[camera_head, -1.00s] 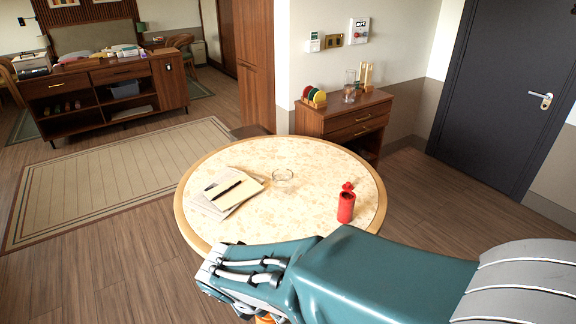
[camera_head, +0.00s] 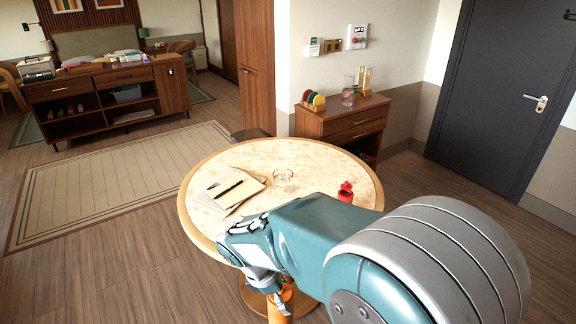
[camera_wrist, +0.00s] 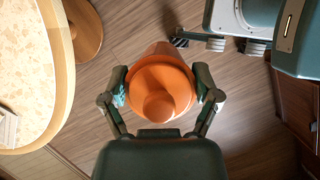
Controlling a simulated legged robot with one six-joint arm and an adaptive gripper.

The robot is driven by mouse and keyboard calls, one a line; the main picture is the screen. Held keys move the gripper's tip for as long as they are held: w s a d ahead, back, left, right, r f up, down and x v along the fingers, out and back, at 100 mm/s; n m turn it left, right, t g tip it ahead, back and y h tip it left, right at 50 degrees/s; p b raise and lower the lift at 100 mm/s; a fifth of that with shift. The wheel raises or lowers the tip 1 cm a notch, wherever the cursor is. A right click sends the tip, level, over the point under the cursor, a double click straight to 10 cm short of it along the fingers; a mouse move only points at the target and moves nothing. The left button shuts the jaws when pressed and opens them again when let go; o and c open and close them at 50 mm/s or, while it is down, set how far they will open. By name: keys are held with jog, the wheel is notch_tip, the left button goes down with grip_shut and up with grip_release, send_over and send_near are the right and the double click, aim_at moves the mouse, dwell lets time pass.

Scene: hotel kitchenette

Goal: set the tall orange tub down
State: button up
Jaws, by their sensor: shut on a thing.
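The tall orange tub (camera_wrist: 160,88) is between the two fingers of my gripper (camera_wrist: 162,92) in the wrist view, seen from above with its round knobbed top towards the camera. The gripper is shut on it. In the head view the orange tub (camera_head: 281,302) shows only in part below my gripper (camera_head: 268,284), at the near edge of the round table. My arm hides part of the view there. In the wrist view the tub is over the wooden floor, to the right of the table edge, not over the tabletop.
The round table (camera_head: 205,229) holds papers with a notebook (camera_head: 230,188), a glass dish (camera_head: 283,175) and a red bottle (camera_head: 345,193), partly hidden by my arm. Its left-front top is clear. A wooden cabinet (camera_head: 345,123) stands behind it. The table's base (camera_wrist: 85,28) stands near the tub.

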jog(key=w+d+f+m+g+y, duration=0.4)
jog(key=w+d+f+m+g, duration=0.1)
jog(key=w+d+f+m, duration=0.8)
jog(key=w+d+m, duration=0.1)
jog(key=d+m, duration=0.2)
jog(key=m, duration=0.3)
jog(key=shift+w+d+y, duration=0.15)
jog(key=shift+d+y, duration=0.05)
jog(key=shift+y, duration=0.1)
jog(key=shift+r+m, duration=0.15)
jog(key=shift+m, duration=0.15)
